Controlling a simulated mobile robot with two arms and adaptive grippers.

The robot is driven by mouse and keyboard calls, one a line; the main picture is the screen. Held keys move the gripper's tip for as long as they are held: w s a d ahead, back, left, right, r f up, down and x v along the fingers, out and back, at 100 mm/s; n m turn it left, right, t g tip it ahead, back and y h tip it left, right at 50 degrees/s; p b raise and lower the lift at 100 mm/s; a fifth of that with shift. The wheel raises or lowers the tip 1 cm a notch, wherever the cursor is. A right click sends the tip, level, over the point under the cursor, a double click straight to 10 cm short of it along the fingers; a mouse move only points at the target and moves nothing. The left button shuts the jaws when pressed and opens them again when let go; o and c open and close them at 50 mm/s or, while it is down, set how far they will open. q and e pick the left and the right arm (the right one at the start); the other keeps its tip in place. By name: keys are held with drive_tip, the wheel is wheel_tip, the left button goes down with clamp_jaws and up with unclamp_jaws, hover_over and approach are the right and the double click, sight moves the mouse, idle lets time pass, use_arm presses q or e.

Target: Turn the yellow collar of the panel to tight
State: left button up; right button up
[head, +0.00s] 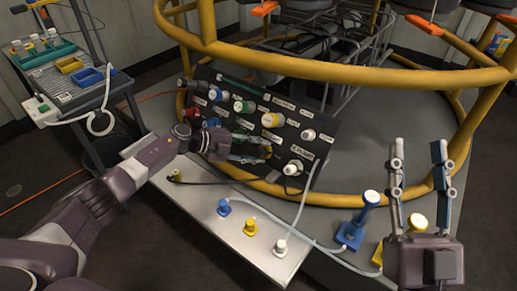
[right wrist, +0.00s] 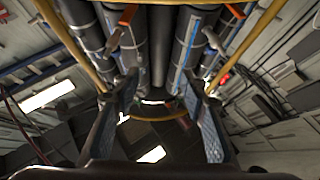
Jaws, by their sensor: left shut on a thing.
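The dark sloping panel (head: 318,150) stands in the middle of the head view, with several coloured connectors and white labels. My left gripper (head: 262,148) is at the panel's lower middle, its fingers shut around a yellowish part there. This looks like a yellow collar (head: 267,149), mostly hidden by the fingers; its turn mark cannot be read. Another yellow connector (head: 271,120) sits just above, clear of the fingers. My right gripper (head: 418,150) is open and empty at the lower right, fingers pointing up; its spread fingers also show in the right wrist view (right wrist: 160,110).
A yellow tubular rail (head: 300,68) curves behind and around the panel. A pale bench (head: 200,190) in front carries blue, yellow and white plugs (head: 251,228). A blue post (head: 352,228) stands left of my right gripper. A cart (head: 85,85) with bins stands at the left.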

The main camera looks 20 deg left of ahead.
use_arm(q)
drive_tip(key=shift+r+m+g+y+p, duration=0.1)
drive_tip(key=shift+m+g+y+p, duration=0.45)
drive_tip(key=shift+m, duration=0.85)
use_arm(e)
drive_tip(key=w+f+g+h, duration=0.1)
drive_tip(key=w+f+g, duration=0.2)
drive_tip(key=f, duration=0.4)
drive_tip(key=shift+w+f+g+h, duration=0.25)
drive_tip(key=shift+w+g+h, duration=0.05)
drive_tip(key=shift+g, duration=0.4)
use_arm(q)
drive_tip(key=o, duration=1.2)
drive_tip(key=shift+c, duration=0.2)
drive_tip(key=v, duration=1.1)
drive_tip(key=shift+a+r, duration=0.25)
drive_tip(key=shift+a, duration=0.1)
drive_tip(key=shift+s, duration=0.15)
